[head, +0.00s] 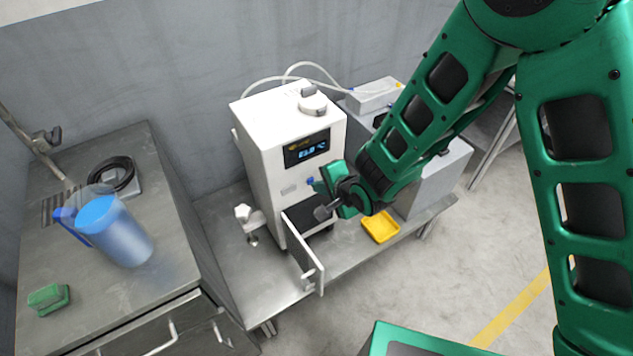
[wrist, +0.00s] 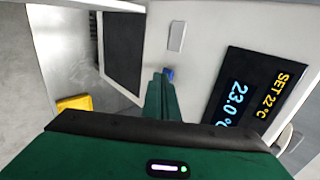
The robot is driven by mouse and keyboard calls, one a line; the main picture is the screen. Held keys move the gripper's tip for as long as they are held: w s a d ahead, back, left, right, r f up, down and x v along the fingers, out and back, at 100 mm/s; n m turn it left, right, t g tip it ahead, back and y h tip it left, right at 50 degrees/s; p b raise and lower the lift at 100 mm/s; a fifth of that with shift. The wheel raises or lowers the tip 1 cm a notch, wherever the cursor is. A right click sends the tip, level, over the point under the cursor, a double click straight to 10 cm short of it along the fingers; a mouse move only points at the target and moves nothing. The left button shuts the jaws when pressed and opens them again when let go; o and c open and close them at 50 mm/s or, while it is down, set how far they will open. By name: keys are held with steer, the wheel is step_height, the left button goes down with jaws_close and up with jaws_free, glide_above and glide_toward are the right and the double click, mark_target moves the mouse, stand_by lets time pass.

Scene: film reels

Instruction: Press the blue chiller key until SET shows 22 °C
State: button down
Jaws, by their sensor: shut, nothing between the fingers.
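The white chiller (head: 262,135) stands on a low metal bench. Its dark display (head: 306,149) reads SET 22 °C in yellow and 23.0 °C in blue in the wrist view (wrist: 246,96). The blue key (head: 310,181) sits on the front below the display; it also shows in the wrist view (wrist: 169,72). My gripper (head: 318,187) is shut and empty in front of the chiller. In the wrist view its fingertips (wrist: 161,78) are right at the blue key and partly cover it. I cannot tell whether they touch or press it.
The chiller's lower door (head: 304,258) hangs open below my gripper. A yellow tray (head: 381,228) lies on the bench to the right. A white knobbed fitting (head: 246,217) is at the left. A blue-filled jug (head: 112,229) and a green sponge (head: 48,298) stand on the left cabinet.

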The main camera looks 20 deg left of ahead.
steer(key=f+v, duration=0.1)
steer(key=v, duration=1)
steer(key=shift+s+d, duration=0.25)
steer(key=shift+d, duration=0.15)
steer(key=shift+r, duration=0.1)
stand_by(1.6)
steer(key=w+d+r+h, duration=0.2)
steer(key=w+d, duration=0.2)
steer(key=d, duration=0.5)
steer(key=w+d+r+h, duration=0.2)
steer(key=w+d, duration=0.1)
steer(key=d, duration=0.6)
steer(key=s+d+r+n+g+h, duration=0.1)
steer(key=d+r+h, duration=0.1)
steer(key=d, duration=0.6)
steer(key=s+d+r+h, duration=0.1)
steer(key=d+r, duration=0.1)
steer(key=d, duration=0.6)
steer(key=s+d+r+g+h, duration=0.15)
steer(key=s+d+r, duration=0.25)
steer(key=s+d, duration=0.65)
steer(key=s+d+r+g, duration=0.1)
steer(key=s+d+r, duration=0.1)
steer(key=s, duration=0.4)
steer(key=s+d+r+g+y, duration=0.1)
steer(key=s+d+g, duration=0.1)
steer(key=s+d, duration=0.2)
steer(key=shift+s+d+r+n, duration=0.15)
steer(key=shift+s+r+n, duration=0.2)
steer(key=shift+s, duration=0.8)
